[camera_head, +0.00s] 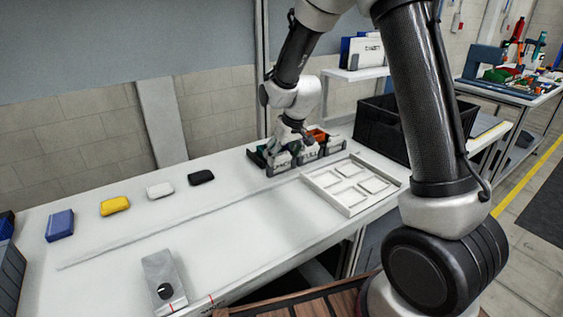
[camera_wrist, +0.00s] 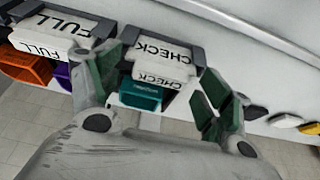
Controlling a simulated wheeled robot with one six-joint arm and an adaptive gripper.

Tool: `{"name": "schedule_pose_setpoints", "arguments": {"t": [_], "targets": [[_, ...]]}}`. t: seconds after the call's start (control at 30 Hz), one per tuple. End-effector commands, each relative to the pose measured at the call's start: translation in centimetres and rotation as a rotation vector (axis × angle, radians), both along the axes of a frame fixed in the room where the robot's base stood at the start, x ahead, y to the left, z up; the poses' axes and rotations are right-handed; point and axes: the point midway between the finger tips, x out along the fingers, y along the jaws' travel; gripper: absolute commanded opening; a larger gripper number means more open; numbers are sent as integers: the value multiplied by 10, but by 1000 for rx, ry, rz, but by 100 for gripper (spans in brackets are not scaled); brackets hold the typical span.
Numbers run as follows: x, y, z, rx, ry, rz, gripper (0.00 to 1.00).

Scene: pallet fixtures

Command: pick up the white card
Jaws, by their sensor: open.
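A small white flat piece (camera_head: 160,190), the likely white card, lies on the white table between a yellow piece (camera_head: 115,205) and a black piece (camera_head: 201,177). In the wrist view the white piece (camera_wrist: 284,121) is small near the right edge. My gripper (camera_wrist: 157,76) is open, its green-padded fingers apart on either side of a white label reading CHECK (camera_wrist: 163,72). In the head view my gripper (camera_head: 294,139) is over the labelled bins at the back, well to the right of the white piece. Nothing shows held.
Beside CHECK is a FULL label (camera_wrist: 65,35), with an orange bin (camera_wrist: 30,68) below. A white tray with compartments (camera_head: 345,208) and a black crate (camera_head: 372,115) stand right of the bins. A blue block (camera_head: 60,225) and a grey box with a black knob (camera_head: 160,270) are left.

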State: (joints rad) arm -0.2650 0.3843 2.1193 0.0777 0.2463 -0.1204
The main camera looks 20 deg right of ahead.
Motion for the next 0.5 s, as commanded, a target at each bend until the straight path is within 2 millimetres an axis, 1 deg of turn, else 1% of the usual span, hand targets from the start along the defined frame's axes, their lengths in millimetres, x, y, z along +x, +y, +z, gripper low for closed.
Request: {"name": "schedule_pose_setpoints", "arguments": {"t": [0.17, 0.2, 0.27, 0.4, 0.43, 0.5], "targets": [[0, 0, 0, 0, -1, 0, 79], [0, 0, 0, 0, -1, 0, 75], [0, 0, 0, 0, 0, 0, 64], [0, 0, 0, 0, 0, 0, 38], [0, 0, 0, 0, 0, 0, 35], [0, 0, 0, 0, 0, 0, 35]]}}
